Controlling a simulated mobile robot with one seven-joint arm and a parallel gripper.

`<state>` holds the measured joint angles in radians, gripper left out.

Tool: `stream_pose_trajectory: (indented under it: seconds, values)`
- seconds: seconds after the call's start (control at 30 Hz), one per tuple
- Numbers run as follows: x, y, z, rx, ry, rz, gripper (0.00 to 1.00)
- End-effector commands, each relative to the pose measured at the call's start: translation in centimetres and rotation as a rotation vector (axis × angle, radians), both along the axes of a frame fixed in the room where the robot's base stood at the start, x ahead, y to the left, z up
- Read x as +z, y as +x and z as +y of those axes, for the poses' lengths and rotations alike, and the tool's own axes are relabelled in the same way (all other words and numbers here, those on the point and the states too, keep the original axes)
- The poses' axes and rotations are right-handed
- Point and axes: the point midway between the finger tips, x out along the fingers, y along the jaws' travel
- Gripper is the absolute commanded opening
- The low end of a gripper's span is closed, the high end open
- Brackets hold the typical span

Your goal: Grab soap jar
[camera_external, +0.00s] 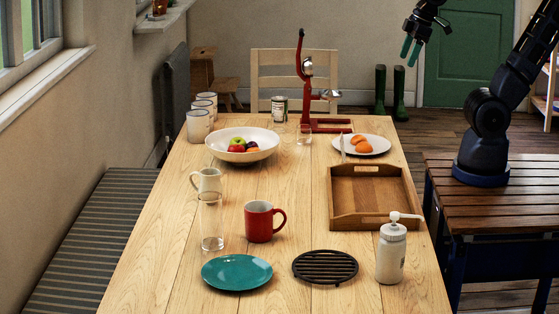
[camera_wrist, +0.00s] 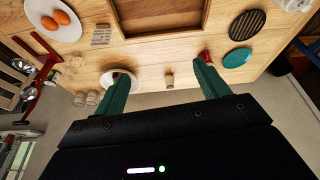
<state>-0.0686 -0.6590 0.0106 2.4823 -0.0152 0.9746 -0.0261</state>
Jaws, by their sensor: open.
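The soap jar (camera_external: 391,255) is a whitish bottle with a white pump top. It stands upright at the near right corner of the table in the external view. In the wrist view a pale object at the top right edge, partly cut off, seems to be the soap jar (camera_wrist: 291,5). My gripper (camera_external: 411,50) is raised high at the upper right, well away from the jar. Its green fingers are apart and empty in the wrist view (camera_wrist: 163,68).
Near the jar are a black trivet (camera_external: 325,267), a wooden tray (camera_external: 343,222), a teal plate (camera_external: 237,272) and a red mug (camera_external: 259,222). A clear glass (camera_external: 212,225), fruit bowl (camera_external: 225,154) and red juicer (camera_external: 304,90) stand farther off. Bare wood lies between tray and trivet.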

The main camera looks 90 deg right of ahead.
Motion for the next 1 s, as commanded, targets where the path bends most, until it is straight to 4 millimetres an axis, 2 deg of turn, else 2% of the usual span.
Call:
stream_pose_trajectory:
  seconds: [0.1,0.37,0.5,0.8,1.0]
  values:
    - [0.1,2.4,2.0,0.093,-0.03,0.051,0.74]
    - [-0.3,7.0,7.2,0.282,-0.096,0.144,0.74]
    - [-1.0,9.3,10.5,0.386,-0.132,0.192,0.74]
    - [-3.8,12.9,18.9,0.609,-0.219,0.29,0.74]
    - [-6.5,14.2,25.2,0.758,-0.279,0.352,0.74]
